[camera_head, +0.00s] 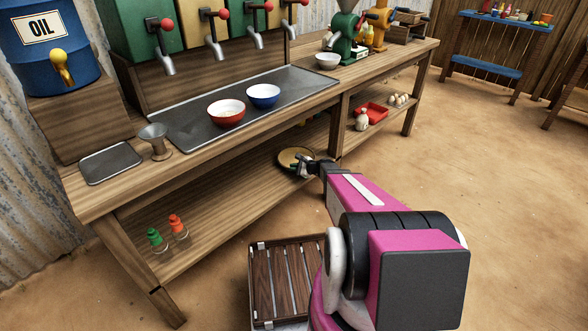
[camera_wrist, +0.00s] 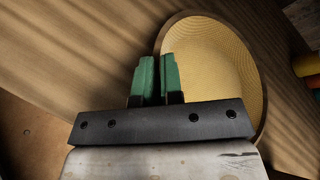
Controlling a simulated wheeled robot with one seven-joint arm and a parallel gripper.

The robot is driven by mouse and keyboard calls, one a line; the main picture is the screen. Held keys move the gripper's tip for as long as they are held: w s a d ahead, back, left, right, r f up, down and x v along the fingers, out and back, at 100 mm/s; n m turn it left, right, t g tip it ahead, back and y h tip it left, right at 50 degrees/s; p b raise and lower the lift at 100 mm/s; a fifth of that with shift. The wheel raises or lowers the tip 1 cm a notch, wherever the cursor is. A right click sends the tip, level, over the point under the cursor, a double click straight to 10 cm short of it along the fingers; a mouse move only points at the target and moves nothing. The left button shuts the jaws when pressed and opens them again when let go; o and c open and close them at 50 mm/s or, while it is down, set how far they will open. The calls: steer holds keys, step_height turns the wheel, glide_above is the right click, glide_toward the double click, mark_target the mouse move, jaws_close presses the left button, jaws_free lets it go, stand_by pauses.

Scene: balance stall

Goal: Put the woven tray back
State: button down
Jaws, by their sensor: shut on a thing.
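The woven tray (camera_head: 292,154) is round and straw-coloured with a dark rim. It is at the lower shelf of the stall, under the counter. In the wrist view the woven tray (camera_wrist: 222,65) fills the middle right, with its near rim edge at the fingers. My gripper (camera_head: 306,165) reaches in from the front right. Its green fingers in the wrist view (camera_wrist: 156,78) are close together on the tray's left rim. The rim between the fingers is mostly hidden. I cannot tell whether the tray rests fully on the shelf.
The lower shelf (camera_head: 222,213) has free room left of the tray, with green (camera_head: 156,239) and red (camera_head: 177,226) bottles farther left. A counter leg (camera_head: 338,127) stands just right of the tray. The counter edge is above my arm. A red tray (camera_head: 371,116) sits on the right shelf.

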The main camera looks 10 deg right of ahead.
steer(key=c, duration=1.3)
jaws_free()
steer(key=shift+o, duration=0.2)
steer(key=shift+d, duration=0.1)
steer(key=v, duration=1.2)
steer(key=s+a+r+n+g+h, duration=0.3)
steer(key=s+a+r+n+g, duration=0.25)
steer(key=s+a+n, duration=0.45)
steer(key=s+d+r+n+g+h, duration=0.1)
steer(key=s+r+n+g+h, duration=0.1)
steer(key=s+r+n+h, duration=0.4)
steer(key=s+n+h, duration=0.1)
steer(key=s+n, duration=0.1)
steer(key=s, duration=0.3)
steer(key=shift+s+d+r+g+h, duration=0.3)
steer(key=shift+d+r+g+h, duration=0.05)
steer(key=shift+d+r+h, duration=0.05)
